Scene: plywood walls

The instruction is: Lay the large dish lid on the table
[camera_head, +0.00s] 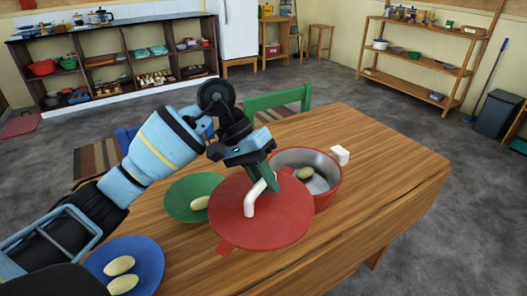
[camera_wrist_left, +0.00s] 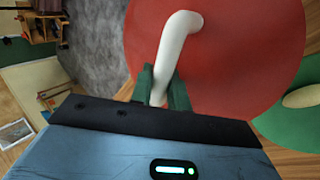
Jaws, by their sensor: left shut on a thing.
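The large dish lid (camera_head: 275,232) is a flat red disc with a white bent handle (camera_head: 251,207). My left gripper (camera_head: 268,183) is shut on the handle. In the left wrist view the fingers (camera_wrist_left: 162,90) close around one end of the white handle (camera_wrist_left: 178,38), with the red lid (camera_wrist_left: 236,85) behind it. The lid is over the front middle of the wooden table (camera_head: 385,165); I cannot tell whether it touches the top. A red pot (camera_head: 332,191) with a grey inside stands open just behind the lid. My right gripper is not in view.
A green plate (camera_head: 180,199) with a potato-like item (camera_head: 200,203) is left of the lid, partly covered by it. A blue plate (camera_head: 148,256) holds two more. A white block (camera_head: 340,154) sits behind the pot. The table's right side is clear. A green chair (camera_head: 276,101) stands behind.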

